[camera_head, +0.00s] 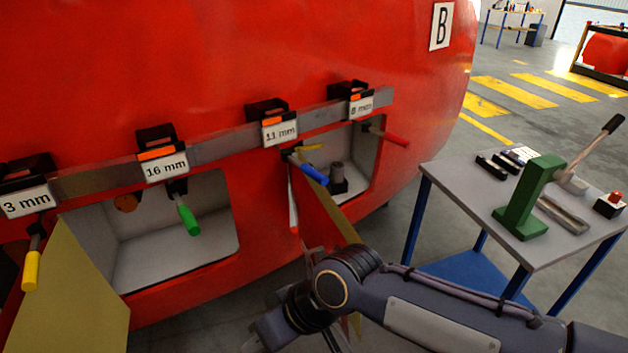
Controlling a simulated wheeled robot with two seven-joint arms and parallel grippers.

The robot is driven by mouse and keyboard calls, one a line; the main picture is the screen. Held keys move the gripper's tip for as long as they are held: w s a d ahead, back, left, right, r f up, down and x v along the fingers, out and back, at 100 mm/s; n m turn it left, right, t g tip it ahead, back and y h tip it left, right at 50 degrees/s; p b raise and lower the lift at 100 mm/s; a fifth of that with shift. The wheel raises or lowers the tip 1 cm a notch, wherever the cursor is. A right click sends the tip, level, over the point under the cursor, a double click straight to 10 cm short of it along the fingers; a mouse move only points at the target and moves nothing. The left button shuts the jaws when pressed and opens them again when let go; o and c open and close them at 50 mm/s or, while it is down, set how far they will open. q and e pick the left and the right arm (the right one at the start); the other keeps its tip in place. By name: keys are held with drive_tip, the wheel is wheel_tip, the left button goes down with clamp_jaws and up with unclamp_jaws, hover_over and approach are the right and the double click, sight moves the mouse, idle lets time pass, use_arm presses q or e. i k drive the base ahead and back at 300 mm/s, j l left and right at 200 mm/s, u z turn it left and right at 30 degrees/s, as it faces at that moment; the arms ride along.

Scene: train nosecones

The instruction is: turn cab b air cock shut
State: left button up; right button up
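The red cab nosecone (230,60) bears a white B plate (441,26). Its right recess (362,150) is open and holds a dark grey upright fitting (338,177). A small yellow lever (308,147) shows at the recess's upper left; I cannot tell for sure whether it is the air cock. A blue-handled tool (313,174) hangs in front and partly covers this area. My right arm comes in from the right, below the recess. Its gripper is largely hidden by the arm, so its fingers cannot be judged. My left gripper is out of view.
Yellow open doors (336,214) stick out from the recesses. A workbench (450,190) with a green lever press (530,200) stands at right.

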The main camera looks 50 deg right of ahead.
sight(307, 146)
drive_tip(key=k+z, duration=0.1)
drive_tip(key=z, duration=0.35)
drive_tip(key=k+z, duration=0.1)
drive_tip(key=z, duration=0.3)
drive_tip(key=l+z, duration=0.15)
drive_tip(key=z, duration=0.3)
drive_tip(key=i+z, duration=0.25)
drive_tip(key=i, duration=0.4)
